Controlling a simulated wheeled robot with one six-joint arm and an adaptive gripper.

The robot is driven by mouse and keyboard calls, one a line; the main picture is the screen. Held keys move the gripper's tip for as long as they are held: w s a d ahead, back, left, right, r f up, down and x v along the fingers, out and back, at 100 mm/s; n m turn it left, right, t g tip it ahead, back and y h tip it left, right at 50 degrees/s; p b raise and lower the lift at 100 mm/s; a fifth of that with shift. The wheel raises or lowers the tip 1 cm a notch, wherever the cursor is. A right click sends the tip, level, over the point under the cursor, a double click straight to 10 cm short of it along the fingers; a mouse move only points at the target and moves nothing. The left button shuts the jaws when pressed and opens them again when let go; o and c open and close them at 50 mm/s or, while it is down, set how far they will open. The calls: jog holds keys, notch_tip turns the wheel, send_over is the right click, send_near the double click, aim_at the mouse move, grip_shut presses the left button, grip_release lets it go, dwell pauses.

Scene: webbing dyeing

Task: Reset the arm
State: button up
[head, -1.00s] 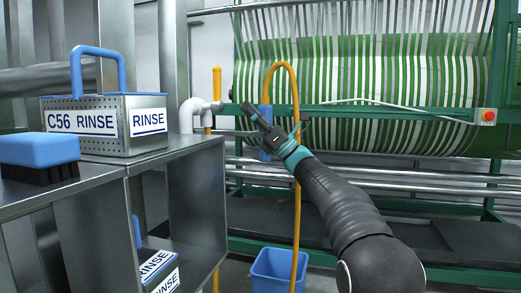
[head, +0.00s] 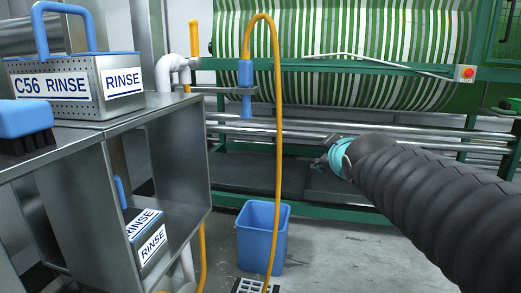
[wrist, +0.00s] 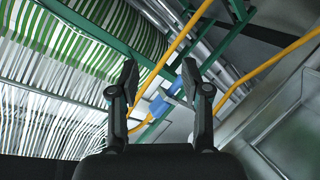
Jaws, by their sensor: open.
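My gripper (wrist: 157,85) is open and empty in the wrist view, its two fingers apart. The blue hose nozzle and yellow hose show beyond and between the fingers there, not touched as far as I can see. In the head view my arm reaches in from the right, and my gripper (head: 322,160) is small and mostly hidden behind the black arm sleeve and teal wrist ring. It is clear of the shelf and the bucket.
A steel shelf (head: 165,112) at left bears a RINSE basket (head: 70,112) and a blue brush (head: 24,120). A yellow hose (head: 278,120) with a blue nozzle (head: 245,75) hangs above a blue bucket (head: 262,235). The green-framed webbing machine (head: 350,68) stands behind.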

jog(key=s+f+m+g, duration=0.8)
jog(key=s+f, duration=1.2)
jog(key=s, duration=0.5)
jog(key=shift+d+f+g+p, duration=0.2)
jog(key=shift+d+g+p, duration=0.1)
jog(key=shift+d+p, duration=0.1)
